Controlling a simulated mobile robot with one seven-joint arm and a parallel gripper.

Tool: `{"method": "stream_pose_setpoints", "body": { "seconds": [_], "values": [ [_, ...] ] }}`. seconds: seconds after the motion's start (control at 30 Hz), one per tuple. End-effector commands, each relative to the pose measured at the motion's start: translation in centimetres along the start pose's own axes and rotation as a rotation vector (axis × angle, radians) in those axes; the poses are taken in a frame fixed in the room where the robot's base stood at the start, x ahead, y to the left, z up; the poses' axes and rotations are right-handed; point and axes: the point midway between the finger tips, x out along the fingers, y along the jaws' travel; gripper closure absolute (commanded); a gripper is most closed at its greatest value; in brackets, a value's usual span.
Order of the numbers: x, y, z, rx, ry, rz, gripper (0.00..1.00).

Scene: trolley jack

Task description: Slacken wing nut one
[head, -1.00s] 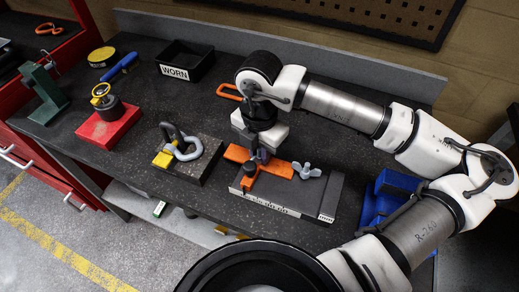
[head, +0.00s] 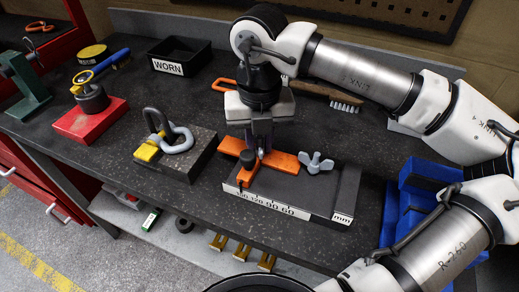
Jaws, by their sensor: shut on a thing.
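A dark block with an orange slide (head: 283,161) lies near the table's front edge, with a white mm scale along its front. A grey wing nut (head: 316,163) stands in plain view at the right end of the orange slide. My gripper (head: 261,149) points down over the middle of the slide, beside a black knob (head: 248,159). Its fingers are shut on a small grey part there, seemingly another wing nut. My fingers mostly hide that part, and I cannot read any number on either nut.
A block with a grey shackle (head: 178,140) stands left of the slide block, and a red block (head: 91,122) farther left. A black bin marked WORN (head: 180,58) and a brush (head: 340,101) lie behind. Blue bins (head: 420,195) are at right.

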Motion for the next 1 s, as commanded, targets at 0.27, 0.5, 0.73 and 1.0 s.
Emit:
{"method": "stream_pose_setpoints", "body": {
  "seconds": [0.27, 0.5, 0.73, 1.0],
  "values": [
    [0.18, 0.05, 0.04, -0.144, -0.001, 0.001, 1.00],
    [0.03, 0.05, 0.02, -0.198, 0.000, 0.001, 1.00],
    [-0.03, 0.04, 0.02, -0.206, 0.000, 0.001, 1.00],
    [-0.02, 0.04, 0.02, -0.205, 0.000, 0.001, 0.74]
  ]
}}
